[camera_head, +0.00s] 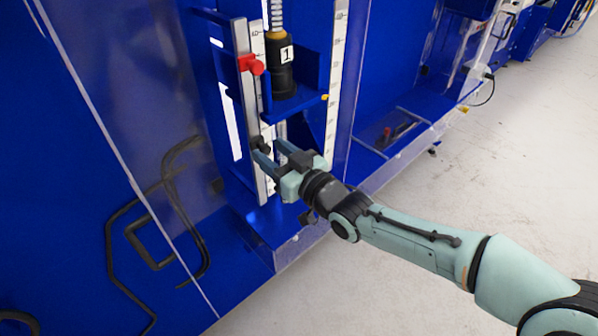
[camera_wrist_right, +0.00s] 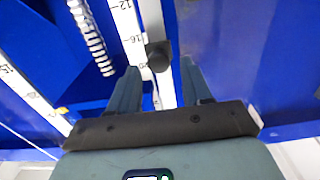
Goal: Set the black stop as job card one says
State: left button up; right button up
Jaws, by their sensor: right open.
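The black stop (camera_head: 261,143) sits low on the pale upright rail with a scale, in the head view. In the right wrist view the black stop (camera_wrist_right: 158,55) shows as a dark knob on the scale, near the 16 to 20 marks. My right gripper (camera_head: 268,151) is open just in front of it. In the wrist view the two blue fingers of my right gripper (camera_wrist_right: 159,72) stand on either side of the stop's line, with gaps at both sides. Whether they touch it is not clear. No job card can be read. My left gripper is not in view.
A red stop (camera_head: 251,64) sits higher on the same rail. A black cylinder (camera_head: 284,75) labelled 1, under a spring, stands on a blue shelf. A second scale (camera_head: 335,75) runs to its right. Clear side panels flank the bay. Open floor (camera_head: 480,180) lies right.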

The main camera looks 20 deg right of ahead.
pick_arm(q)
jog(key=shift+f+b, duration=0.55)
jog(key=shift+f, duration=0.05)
pick_arm(e)
jog(key=v, duration=1)
jog(key=shift+s, duration=0.25)
jog(key=shift+d, duration=0.1)
notch_tip(320, 180, down, 33)
jog(key=a+m+g+h+p, duration=0.2)
jog(key=m+g+h+p, duration=0.15)
jog(key=g, duration=0.55)
pick_arm(q)
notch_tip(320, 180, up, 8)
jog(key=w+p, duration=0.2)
jog(key=p, duration=0.1)
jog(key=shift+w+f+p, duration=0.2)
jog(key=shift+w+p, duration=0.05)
jog(key=shift+p, duration=0.05)
pick_arm(e)
jog(key=s+a+f+m+g, duration=0.2)
jog(key=s+f+g, duration=0.2)
jog(key=s+f, duration=0.5)
jog(key=s+a+f+m+g, duration=0.2)
jog(key=s+f+g, duration=0.3)
jog(key=s+f, duration=0.4)
jog(key=s+y, duration=0.1)
jog(key=s, duration=0.4)
jog(key=shift+s+f, duration=0.15)
jog(key=shift+f, duration=0.25)
jog(key=shift+m, duration=0.25)
